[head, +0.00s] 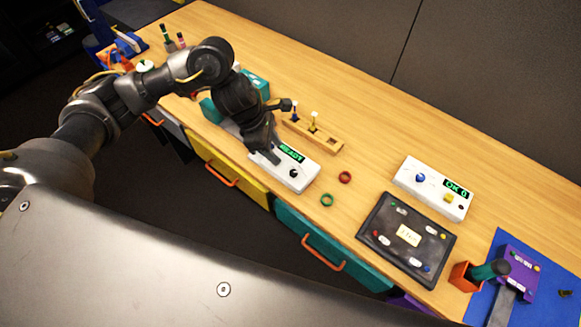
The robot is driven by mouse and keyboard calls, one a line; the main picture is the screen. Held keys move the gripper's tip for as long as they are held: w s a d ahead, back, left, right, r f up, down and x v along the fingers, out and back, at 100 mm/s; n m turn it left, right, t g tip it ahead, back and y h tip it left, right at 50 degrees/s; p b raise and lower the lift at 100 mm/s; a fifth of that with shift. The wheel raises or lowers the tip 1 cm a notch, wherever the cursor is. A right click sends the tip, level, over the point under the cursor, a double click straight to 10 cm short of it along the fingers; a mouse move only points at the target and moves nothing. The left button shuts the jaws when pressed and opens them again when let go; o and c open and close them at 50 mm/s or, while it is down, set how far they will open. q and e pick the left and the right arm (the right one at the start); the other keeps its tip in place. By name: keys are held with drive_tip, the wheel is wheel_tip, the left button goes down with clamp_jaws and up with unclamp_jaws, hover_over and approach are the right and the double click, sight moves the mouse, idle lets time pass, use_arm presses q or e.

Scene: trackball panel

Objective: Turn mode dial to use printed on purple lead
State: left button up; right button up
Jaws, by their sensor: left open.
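A white box (303,181) with a lit green "READY" display (291,152) stands on the wooden table near its front edge. A small black dial (294,173) sits on its top. My left gripper (274,158) is open and points down over the left part of this box, beside the dial; whether it touches the box I cannot tell. It hides part of the box. A purple box (519,266) lies on a blue mat at the right; its print is too small to read. I cannot make out a purple lead.
Another white box (433,190) has a blue ball and an "OK 0" display. A dark tray (405,240), an orange cup (465,276), a red ring (345,177), a green ring (327,200) and a wooden peg rack (314,135) stand around. The back of the table is clear.

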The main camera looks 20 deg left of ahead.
sight(293, 172)
use_arm(q)
drive_tip(key=x, duration=1.1)
drive_tip(key=shift+d+r, duration=0.1)
drive_tip(key=shift+d, duration=0.05)
drive_tip(key=shift+c, duration=0.2)
clamp_jaws()
